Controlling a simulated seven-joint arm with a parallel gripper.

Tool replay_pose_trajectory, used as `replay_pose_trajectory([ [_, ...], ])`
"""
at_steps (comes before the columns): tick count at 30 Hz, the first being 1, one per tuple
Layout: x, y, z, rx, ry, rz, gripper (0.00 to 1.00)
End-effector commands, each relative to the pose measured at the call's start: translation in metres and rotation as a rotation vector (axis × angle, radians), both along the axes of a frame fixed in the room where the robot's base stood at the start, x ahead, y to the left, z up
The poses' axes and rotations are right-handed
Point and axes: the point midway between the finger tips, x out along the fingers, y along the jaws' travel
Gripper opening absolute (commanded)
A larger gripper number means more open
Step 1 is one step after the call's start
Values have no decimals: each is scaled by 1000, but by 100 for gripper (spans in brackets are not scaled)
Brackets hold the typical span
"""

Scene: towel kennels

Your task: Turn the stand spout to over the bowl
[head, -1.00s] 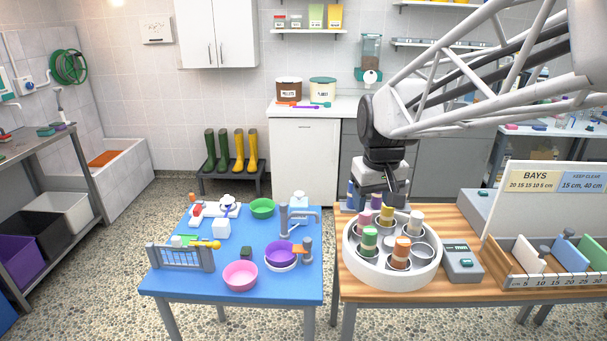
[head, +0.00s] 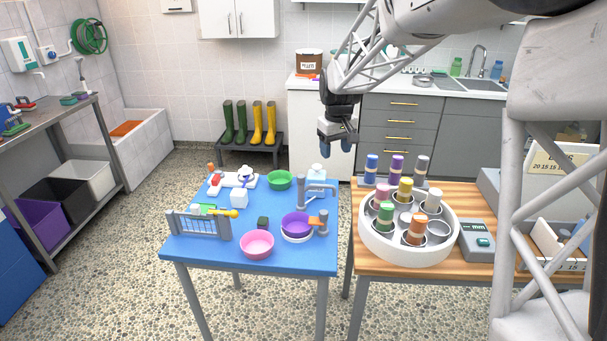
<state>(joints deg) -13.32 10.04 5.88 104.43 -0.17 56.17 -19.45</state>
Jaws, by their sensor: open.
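The grey stand (head: 301,193) stands upright near the right edge of the blue table, and its spout (head: 322,187) reaches out to the right. A purple bowl (head: 297,221) sits in front of the stand on a white base. A pink bowl (head: 257,245) is at the front edge and a green bowl (head: 280,180) at the back. The spout's end is over none of these bowls. My gripper (head: 337,148) is open and empty, pointing down, above and apart from the stand in the picture. Its fingertips show small and dark.
A short grey post with an orange arm (head: 322,222) stands beside the purple bowl. A small grey fence (head: 200,226) and a white box (head: 239,198) are to the left. The wooden table (head: 375,262) on the right carries a white round tray (head: 375,238) with several coloured cylinders.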

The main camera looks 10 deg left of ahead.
Motion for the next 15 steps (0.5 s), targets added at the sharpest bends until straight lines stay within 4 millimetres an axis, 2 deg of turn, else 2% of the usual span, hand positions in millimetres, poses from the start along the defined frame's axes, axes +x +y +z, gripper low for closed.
replay_pose_trajectory([
  [3,25,18,-17,-4,12,35,59],
  [15,95,79,-77,-13,43,150,59],
])
